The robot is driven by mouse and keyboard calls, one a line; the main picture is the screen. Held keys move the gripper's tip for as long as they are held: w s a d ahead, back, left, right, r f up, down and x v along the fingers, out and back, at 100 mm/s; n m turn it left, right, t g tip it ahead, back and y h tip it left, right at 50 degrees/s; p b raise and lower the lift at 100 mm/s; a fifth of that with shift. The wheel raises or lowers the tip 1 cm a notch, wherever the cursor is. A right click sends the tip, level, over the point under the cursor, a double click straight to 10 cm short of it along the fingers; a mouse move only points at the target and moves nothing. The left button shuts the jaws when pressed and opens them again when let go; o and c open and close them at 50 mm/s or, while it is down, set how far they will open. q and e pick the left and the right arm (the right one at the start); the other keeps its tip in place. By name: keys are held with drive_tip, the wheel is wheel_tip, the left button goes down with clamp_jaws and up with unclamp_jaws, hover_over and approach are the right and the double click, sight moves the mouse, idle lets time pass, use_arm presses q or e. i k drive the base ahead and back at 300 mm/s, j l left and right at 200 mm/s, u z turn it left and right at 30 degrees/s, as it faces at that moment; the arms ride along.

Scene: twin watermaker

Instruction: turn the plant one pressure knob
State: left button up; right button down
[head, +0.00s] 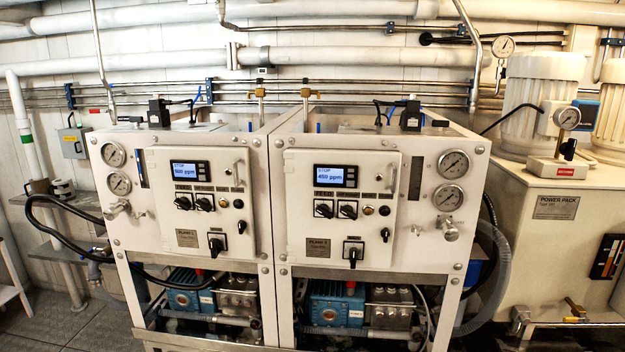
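Two white watermaker cabinets stand side by side, the left cabinet (262,200) and the right cabinet (480,175). Each has a nameplate, the left plate (187,238) and the right plate (317,247); their plant numbers are too small to tell apart surely. A silver knob (118,208) sits below two round gauges on the left cabinet's left side. A matching silver knob (449,231) sits below two gauges on the right cabinet's right side. Neither knob is covered. Neither of my grippers is in view.
Black switches and displays (336,177) fill both front panels. A black hose (62,235) loops beside the left cabinet, and a grey hose (503,270) runs beside the right one. A power pack (560,235) stands at right. The space before the panels looks clear.

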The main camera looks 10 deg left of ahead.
sight(111, 213)
drive_tip(key=u, duration=1.3)
